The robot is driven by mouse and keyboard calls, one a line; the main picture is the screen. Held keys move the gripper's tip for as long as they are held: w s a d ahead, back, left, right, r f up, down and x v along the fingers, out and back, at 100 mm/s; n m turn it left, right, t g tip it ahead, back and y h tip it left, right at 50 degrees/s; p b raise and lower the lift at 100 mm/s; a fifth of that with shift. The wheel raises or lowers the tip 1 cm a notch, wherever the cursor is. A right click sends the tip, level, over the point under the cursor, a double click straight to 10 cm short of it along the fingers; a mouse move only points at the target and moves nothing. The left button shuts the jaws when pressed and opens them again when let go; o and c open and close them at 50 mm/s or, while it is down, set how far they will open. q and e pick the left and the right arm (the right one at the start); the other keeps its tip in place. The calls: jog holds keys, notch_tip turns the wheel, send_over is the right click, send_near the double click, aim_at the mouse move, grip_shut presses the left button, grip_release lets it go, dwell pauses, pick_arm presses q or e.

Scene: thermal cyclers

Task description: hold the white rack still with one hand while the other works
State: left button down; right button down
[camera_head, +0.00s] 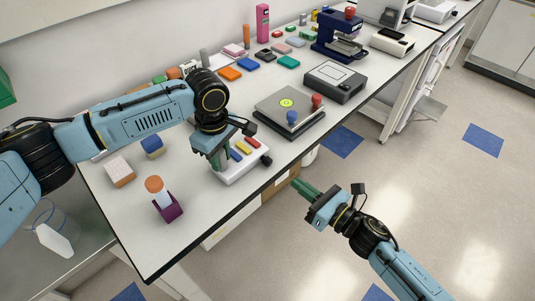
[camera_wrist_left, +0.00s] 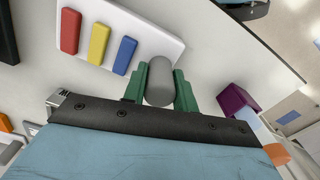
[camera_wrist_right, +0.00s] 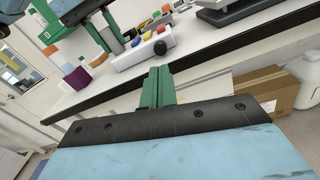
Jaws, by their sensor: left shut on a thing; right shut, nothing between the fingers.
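The white rack (camera_head: 238,176) stands on the bench near its front edge. It carries red, yellow and blue bars, and a black knob sits at its right end. My left gripper (camera_head: 221,162) points down at the rack's left end. In the left wrist view its green fingers (camera_wrist_left: 160,88) are shut on a grey cylinder (camera_wrist_left: 159,80) beside the bars of the rack (camera_wrist_left: 155,42); I cannot tell whether the cylinder is part of the rack. My right gripper (camera_head: 305,188) is shut and empty, out beyond the bench's front edge, apart from the rack (camera_wrist_right: 128,58).
A purple holder (camera_head: 168,208) with an orange-capped tube stands at the front left. A flat device (camera_head: 290,110) with red and blue knobs is right of the rack. Several small coloured blocks lie behind. A cardboard box (camera_wrist_right: 262,92) is below the bench edge.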

jog(key=w+d+r+n+g, duration=0.1)
jog(key=w+d+r+n, duration=0.1)
jog(key=n, duration=1.3)
jog(key=w+d+r+n+g, duration=0.2)
jog(key=w+r+n, duration=0.1)
jog(key=n, duration=1.3)
jog(key=shift+d+r+g, duration=0.3)
jog(key=shift+d+r, duration=0.05)
jog(key=shift+r, duration=0.5)
